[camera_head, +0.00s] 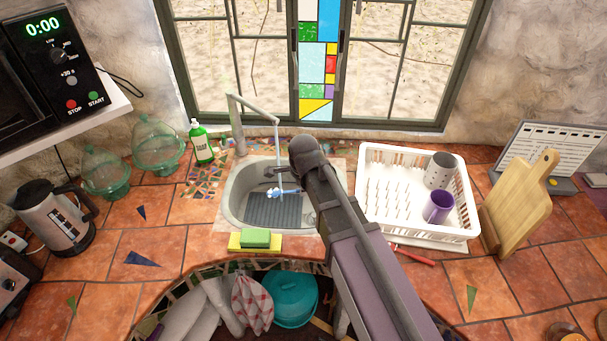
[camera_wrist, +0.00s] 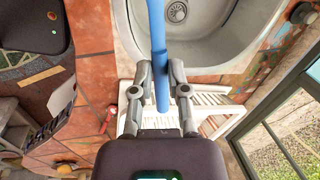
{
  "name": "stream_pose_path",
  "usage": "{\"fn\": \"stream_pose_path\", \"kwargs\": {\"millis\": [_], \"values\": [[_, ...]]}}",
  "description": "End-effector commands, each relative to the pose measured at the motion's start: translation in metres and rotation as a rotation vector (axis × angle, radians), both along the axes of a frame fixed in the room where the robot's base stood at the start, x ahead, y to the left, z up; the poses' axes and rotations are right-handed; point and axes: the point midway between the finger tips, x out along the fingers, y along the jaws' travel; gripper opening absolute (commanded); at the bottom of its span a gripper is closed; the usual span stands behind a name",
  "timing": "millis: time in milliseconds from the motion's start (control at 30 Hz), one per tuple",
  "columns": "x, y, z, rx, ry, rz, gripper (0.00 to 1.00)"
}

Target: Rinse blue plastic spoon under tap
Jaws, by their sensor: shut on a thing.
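The blue plastic spoon (camera_wrist: 156,30) is held by its handle between the fingers of my gripper (camera_wrist: 161,78) in the wrist view. The handle runs up out of that picture's top edge, so the spoon's far end is hidden there. In the head view a small blue part of the spoon (camera_head: 284,191) shows over the sink basin (camera_head: 235,205), with white at it that looks like splashing water. The tap (camera_head: 238,135) stands behind the sink. A thin stream comes down from its spout onto the spoon's area. My arm covers the sink's right side.
A white dish rack (camera_head: 372,222) with a purple cup (camera_head: 439,207) and a grey cup (camera_head: 440,170) stands right of the sink. A green and yellow sponge (camera_head: 256,238) lies at the sink's front edge. A green soap bottle (camera_head: 201,144) stands behind left.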

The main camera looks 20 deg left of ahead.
Motion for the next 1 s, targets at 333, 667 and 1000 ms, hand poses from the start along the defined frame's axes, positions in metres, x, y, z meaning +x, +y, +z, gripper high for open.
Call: {"fn": "stream_pose_path", "kwargs": {"millis": [333, 667, 1000], "values": [[0.072, 0.021, -0.026, 0.000, -0.001, -0.095, 0.00], [0.080, 0.021, -0.026, 0.000, -0.001, -0.113, 0.00], [0.084, 0.023, -0.028, 0.000, -0.001, -0.113, 0.00]]}}
